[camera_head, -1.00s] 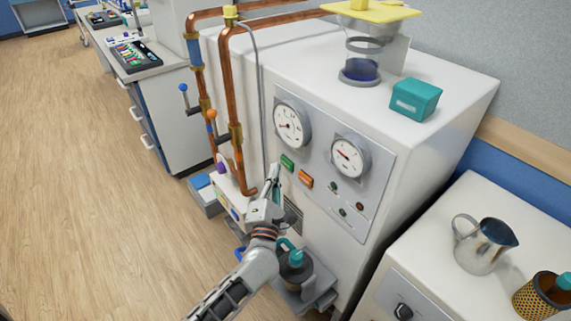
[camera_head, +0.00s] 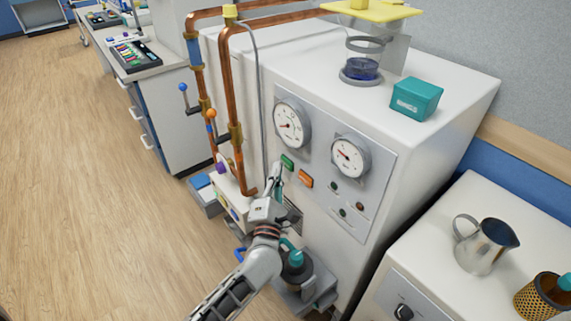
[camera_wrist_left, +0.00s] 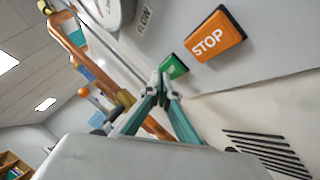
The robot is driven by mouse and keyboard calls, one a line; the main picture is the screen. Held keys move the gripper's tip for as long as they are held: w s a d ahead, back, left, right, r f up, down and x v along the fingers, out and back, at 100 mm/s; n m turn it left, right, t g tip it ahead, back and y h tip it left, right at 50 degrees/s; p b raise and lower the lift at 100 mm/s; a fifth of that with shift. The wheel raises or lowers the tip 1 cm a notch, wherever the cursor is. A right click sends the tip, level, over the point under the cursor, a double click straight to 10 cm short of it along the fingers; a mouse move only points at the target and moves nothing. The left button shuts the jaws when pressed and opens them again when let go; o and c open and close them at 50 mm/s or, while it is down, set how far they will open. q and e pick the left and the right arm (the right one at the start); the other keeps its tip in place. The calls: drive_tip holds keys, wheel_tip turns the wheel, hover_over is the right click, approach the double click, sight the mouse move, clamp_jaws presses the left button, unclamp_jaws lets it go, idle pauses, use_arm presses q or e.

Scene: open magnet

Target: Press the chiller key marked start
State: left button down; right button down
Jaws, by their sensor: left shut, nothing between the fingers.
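The chiller is the white cabinet (camera_head: 395,95) with a grey gauge panel. Its green key (camera_head: 287,162) sits below the left gauge; it also shows in the left wrist view (camera_wrist_left: 175,67), its marking mostly hidden by my fingertips. The orange key (camera_head: 306,179) beside it reads STOP in the left wrist view (camera_wrist_left: 214,36). My left gripper (camera_head: 277,174) is shut and empty, its fingertips (camera_wrist_left: 163,82) close to the green key at its lower left in the head view. I cannot tell whether they touch it. My right gripper is not in view.
Copper pipes (camera_head: 233,100) run just left of the keys. Two gauges (camera_head: 291,124) and several small lamps share the panel. A teal-topped bottle (camera_head: 296,262) stands below my left wrist. A metal jug (camera_head: 485,246) stands on the right-hand unit.

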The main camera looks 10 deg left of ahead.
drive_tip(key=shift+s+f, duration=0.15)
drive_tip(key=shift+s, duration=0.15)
use_arm(q)
drive_tip(key=shift+w+d, duration=0.1)
drive_tip(key=shift+w, duration=0.05)
drive_tip(key=shift+w+d, duration=0.1)
drive_tip(key=shift+w, duration=0.05)
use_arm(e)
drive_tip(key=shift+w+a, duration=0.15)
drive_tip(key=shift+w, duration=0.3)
use_arm(q)
drive_tip(key=shift+r, duration=0.1)
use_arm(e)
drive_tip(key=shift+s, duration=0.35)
use_arm(q)
drive_tip(key=shift+s+a, duration=0.45)
drive_tip(key=shift+s, duration=0.2)
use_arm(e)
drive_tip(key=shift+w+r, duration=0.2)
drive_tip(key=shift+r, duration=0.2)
